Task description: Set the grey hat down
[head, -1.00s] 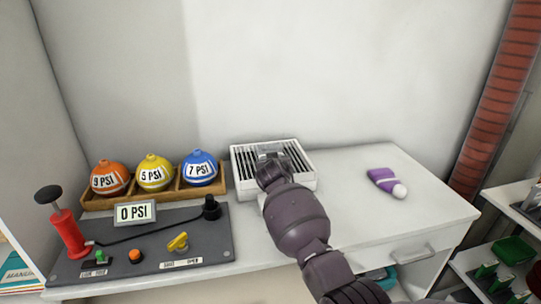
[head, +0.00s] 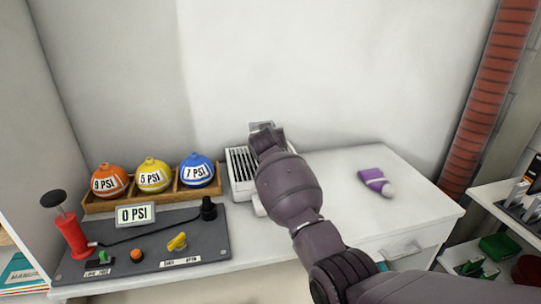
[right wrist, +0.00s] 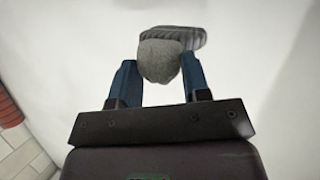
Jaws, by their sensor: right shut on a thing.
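My right gripper (head: 265,132) is above the back of the white slatted tray on the counter, seen from behind its wrist. In the right wrist view its two blue fingers (right wrist: 160,75) are shut on a rounded grey part of the grey hat (right wrist: 160,60). A darker ribbed part shows beyond it. My left gripper is out of view.
The white slatted tray (head: 236,167) is partly behind my arm. A purple-and-white object (head: 374,181) lies on the clear right counter (head: 420,200). To the left are a wooden rack (head: 160,198) with orange, yellow and blue balls and a control panel (head: 150,255) with a red pump.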

